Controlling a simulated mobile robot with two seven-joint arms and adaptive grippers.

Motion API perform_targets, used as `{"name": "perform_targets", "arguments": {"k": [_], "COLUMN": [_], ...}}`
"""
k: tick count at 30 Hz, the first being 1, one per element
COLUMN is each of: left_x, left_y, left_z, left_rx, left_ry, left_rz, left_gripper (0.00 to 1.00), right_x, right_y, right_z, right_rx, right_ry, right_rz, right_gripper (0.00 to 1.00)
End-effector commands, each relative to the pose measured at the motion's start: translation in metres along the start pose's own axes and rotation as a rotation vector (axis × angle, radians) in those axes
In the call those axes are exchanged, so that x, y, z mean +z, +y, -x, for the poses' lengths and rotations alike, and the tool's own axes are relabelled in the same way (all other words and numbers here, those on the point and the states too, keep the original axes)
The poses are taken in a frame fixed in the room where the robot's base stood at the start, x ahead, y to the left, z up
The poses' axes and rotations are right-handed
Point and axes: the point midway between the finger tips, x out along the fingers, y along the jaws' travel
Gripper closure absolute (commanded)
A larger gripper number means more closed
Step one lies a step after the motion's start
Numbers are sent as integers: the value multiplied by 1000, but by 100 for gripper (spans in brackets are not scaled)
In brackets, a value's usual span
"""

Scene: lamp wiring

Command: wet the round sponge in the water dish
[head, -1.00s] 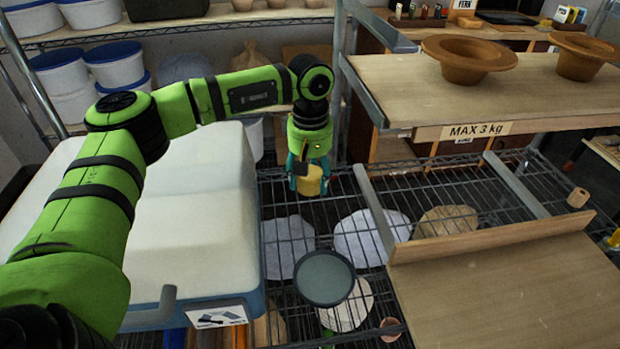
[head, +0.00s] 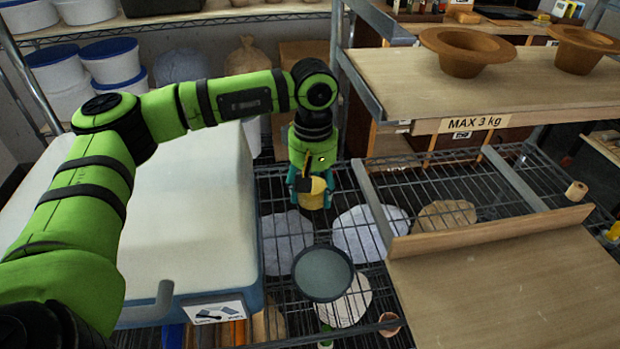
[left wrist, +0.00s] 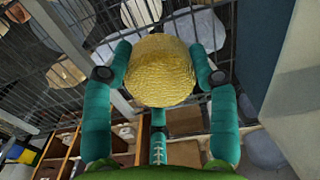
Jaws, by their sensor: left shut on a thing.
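The round sponge (head: 313,193) is yellow and is held between the teal fingers of my left gripper (head: 312,188), above the wire rack. In the left wrist view the sponge (left wrist: 158,70) sits between the fingertips of the left gripper (left wrist: 160,76), which is shut on it. The water dish (head: 323,273) is a round dark-rimmed dish with a grey-green surface on the wire rack. It lies nearer to me than the sponge and slightly right of it, and the two are apart. My right gripper is not in view.
A big white block-shaped bin (head: 190,215) stands left of the dish. A wooden board with a raised lip (head: 490,233) lies to the right. Above it, a shelf marked MAX 3 kg (head: 400,90) carries terracotta-coloured pots (head: 466,52). Pale round pieces (head: 370,232) show around the dish.

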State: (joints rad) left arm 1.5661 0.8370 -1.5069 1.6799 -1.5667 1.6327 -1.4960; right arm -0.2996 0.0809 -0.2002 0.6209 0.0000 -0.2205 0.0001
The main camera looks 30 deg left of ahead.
Motion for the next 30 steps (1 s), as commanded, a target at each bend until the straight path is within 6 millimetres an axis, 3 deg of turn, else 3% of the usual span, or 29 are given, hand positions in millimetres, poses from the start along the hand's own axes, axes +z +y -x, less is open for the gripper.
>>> {"name": "perform_targets", "arguments": {"k": [30], "left_x": [102], "left_y": [-16], "left_z": [-1], "left_rx": [-1], "left_ry": [0], "left_rz": [-4], "left_gripper": [67], "right_x": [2], "right_y": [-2], "right_z": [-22], "right_rx": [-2], "right_ry": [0], "right_rz": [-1], "right_gripper": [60]}}
